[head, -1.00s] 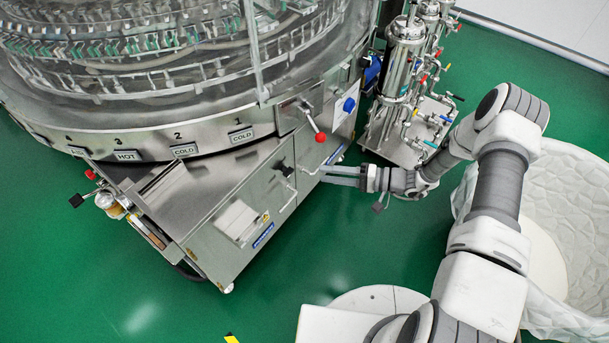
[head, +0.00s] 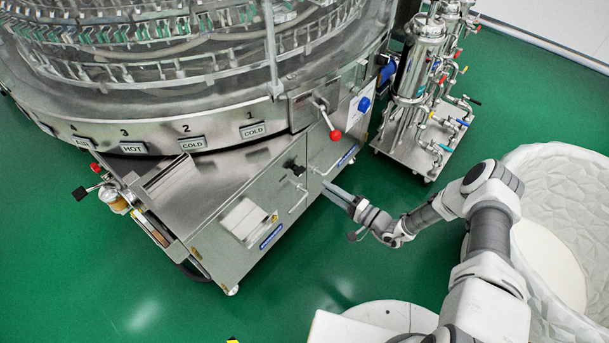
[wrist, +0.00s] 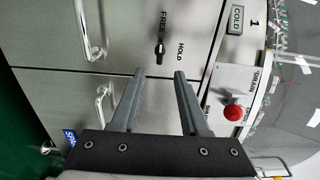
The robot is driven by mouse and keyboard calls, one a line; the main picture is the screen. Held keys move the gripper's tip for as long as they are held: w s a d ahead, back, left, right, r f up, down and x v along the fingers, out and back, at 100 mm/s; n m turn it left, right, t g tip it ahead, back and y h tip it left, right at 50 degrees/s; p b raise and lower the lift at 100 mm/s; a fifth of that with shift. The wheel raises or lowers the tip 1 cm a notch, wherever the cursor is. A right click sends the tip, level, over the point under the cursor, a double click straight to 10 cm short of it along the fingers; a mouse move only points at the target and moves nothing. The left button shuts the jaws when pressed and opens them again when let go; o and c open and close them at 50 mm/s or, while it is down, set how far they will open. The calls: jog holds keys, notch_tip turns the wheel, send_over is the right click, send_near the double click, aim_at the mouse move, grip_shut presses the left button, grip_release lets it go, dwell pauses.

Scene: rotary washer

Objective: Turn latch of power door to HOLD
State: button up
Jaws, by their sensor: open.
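The power door latch is a small black knob (wrist: 160,48) on a steel panel, with FREE and HOLD printed beside it. In the wrist view its long side lies roughly up and down the picture, with FREE at its upper end and HOLD to its right. In the head view the black latch (head: 293,167) sits near the panel's upper edge. My gripper (wrist: 159,73) is open and empty, its fingertips apart and just below the latch in the wrist view. In the head view my gripper (head: 327,187) is right of the latch, in front of the panel.
Bar handles stand out on both panels, one upper (wrist: 92,30) and one lower (wrist: 103,100). A red ball knob (head: 335,136) juts out above right of the latch. A steel filter unit (head: 418,75) stands at the right.

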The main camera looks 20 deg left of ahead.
aim_at(302, 173)
jog(key=b+x, duration=0.2)
jog(key=x, duration=0.8)
grip_shut()
